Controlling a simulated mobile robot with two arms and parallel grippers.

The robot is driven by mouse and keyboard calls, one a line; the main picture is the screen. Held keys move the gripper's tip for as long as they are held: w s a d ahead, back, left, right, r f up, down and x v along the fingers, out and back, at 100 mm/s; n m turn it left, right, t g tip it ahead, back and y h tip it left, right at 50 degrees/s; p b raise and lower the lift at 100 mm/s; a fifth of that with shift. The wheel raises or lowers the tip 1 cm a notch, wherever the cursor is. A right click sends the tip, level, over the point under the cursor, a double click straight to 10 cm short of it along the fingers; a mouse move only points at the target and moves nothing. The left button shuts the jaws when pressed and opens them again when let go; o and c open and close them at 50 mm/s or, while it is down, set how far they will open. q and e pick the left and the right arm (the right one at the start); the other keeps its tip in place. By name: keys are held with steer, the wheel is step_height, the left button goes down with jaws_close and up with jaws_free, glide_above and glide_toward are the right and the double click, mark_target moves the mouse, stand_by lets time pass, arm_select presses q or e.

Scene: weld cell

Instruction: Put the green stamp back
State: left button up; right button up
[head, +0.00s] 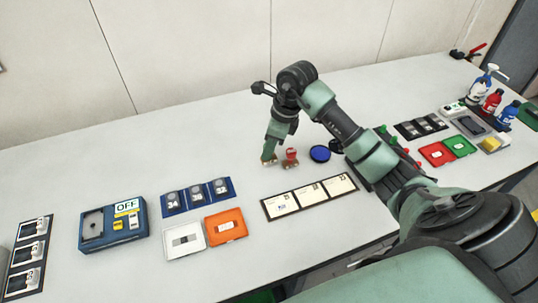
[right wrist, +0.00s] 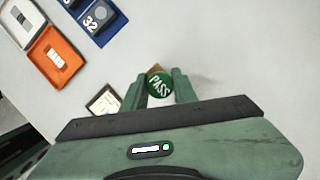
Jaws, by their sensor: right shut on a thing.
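A green stamp (right wrist: 160,84) with a round top marked PASS sits between the fingers of my right gripper (right wrist: 160,88) in the right wrist view. The gripper is shut on it. In the head view the right gripper (head: 269,158) points down just above or at the table, and its fingers mostly hide the stamp. I cannot tell whether the stamp touches the table. A red-topped stamp (head: 290,156) stands close to the right of the gripper. A dark rack (head: 383,200) with several red and green knobs is partly hidden behind my right arm. My left gripper is out of view.
A strip of cards (head: 310,195) lies in front. An orange tray (head: 226,226), a white tray (head: 185,240) and a blue number strip (head: 197,196) lie left. The table behind the gripper is clear.

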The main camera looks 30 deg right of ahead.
step_height(320, 180, down, 4)
steer(key=shift+p, duration=0.4)
steer(key=shift+f, duration=0.25)
steer(key=shift+f, duration=0.1)
steer(key=o, duration=0.6)
steer(key=shift+f, duration=0.1)
steer(key=o, duration=0.5)
steer(key=shift+c, duration=0.2)
